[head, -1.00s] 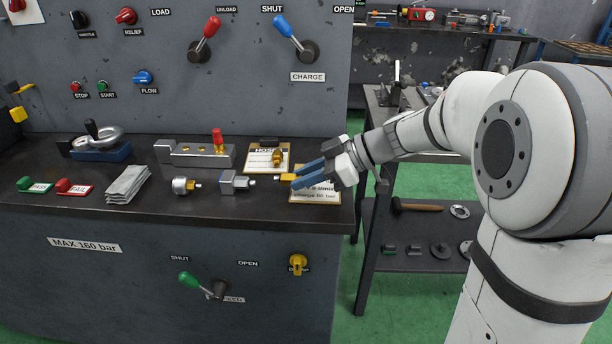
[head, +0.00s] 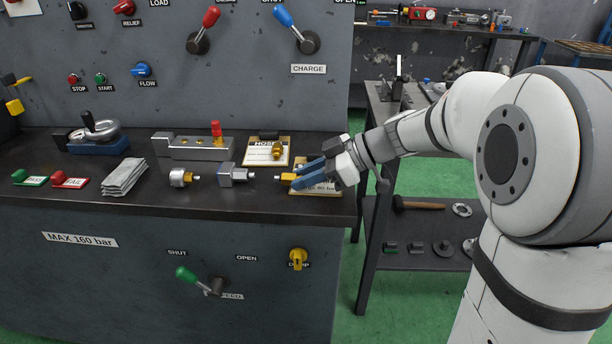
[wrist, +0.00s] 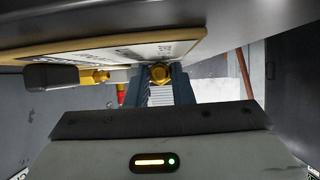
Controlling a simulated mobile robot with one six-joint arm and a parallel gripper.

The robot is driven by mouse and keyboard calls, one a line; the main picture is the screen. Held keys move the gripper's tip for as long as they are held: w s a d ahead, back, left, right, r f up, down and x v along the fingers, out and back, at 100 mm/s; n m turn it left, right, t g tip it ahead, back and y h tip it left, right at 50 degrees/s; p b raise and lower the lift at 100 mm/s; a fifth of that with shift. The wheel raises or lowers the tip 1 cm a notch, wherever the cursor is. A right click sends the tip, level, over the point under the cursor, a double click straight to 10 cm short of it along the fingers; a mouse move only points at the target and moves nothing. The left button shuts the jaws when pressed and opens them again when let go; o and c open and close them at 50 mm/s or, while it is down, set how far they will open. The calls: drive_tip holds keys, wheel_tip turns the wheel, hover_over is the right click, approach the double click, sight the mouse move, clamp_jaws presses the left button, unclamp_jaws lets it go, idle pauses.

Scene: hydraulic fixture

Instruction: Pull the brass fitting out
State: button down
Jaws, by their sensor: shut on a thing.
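A brass fitting (head: 285,177) sits at the tips of my gripper (head: 301,175). My gripper is shut on it with its blue fingers, near the right end of the bench top. In the wrist view the hex brass fitting (wrist: 160,73) shows between the two fingers. A grey square block (head: 233,175) with a silver stub stands to its left, and a clear gap shows between stub and fitting. A round silver piece with a brass end (head: 181,178) stands further left. The fitting's far end is partly hidden by the fingers.
A clipboard (head: 255,153) with another brass fitting (head: 277,151) on it lies behind. A second card (head: 315,189) lies under my gripper. A grey manifold (head: 180,150) with a red-topped valve stands at the back. Folded cloth (head: 124,177) lies left. The front bench strip is clear.

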drive_tip(key=c, duration=1.2)
unclamp_jaws()
drive_tip(key=p+v, duration=0.1)
drive_tip(key=v, duration=0.6)
drive_tip(key=shift+d+r, duration=0.2)
drive_tip(key=shift+d, duration=0.1)
drive_tip(key=shift+s+r+p, duration=0.15)
drive_tip(key=shift+s+p, duration=0.05)
drive_tip(key=shift+p, duration=0.1)
drive_tip(key=s+d+r+m+h+p, duration=0.3)
drive_tip(key=s+m+h+p, duration=0.1)
drive_tip(key=s+m+p, duration=0.1)
drive_tip(key=s+d+r+m+t+h+p, duration=0.1)
drive_tip(key=s+d+r+m+h+p, duration=0.2)
drive_tip(key=s+m+p, duration=0.3)
drive_tip(key=s+d+r+m+t+h+p, duration=0.1)
drive_tip(key=s+d+r+m+h+p, duration=0.2)
drive_tip(key=p, duration=0.6)
drive_tip(key=shift+s+d+r+m+h, duration=0.1)
drive_tip(key=shift+s+m+h, duration=0.4)
drive_tip(key=shift+s+m, duration=0.45)
drive_tip(key=shift+s+r+m+h, duration=0.1)
drive_tip(key=shift+s+m+h, duration=0.4)
drive_tip(key=shift+s+m, duration=0.45)
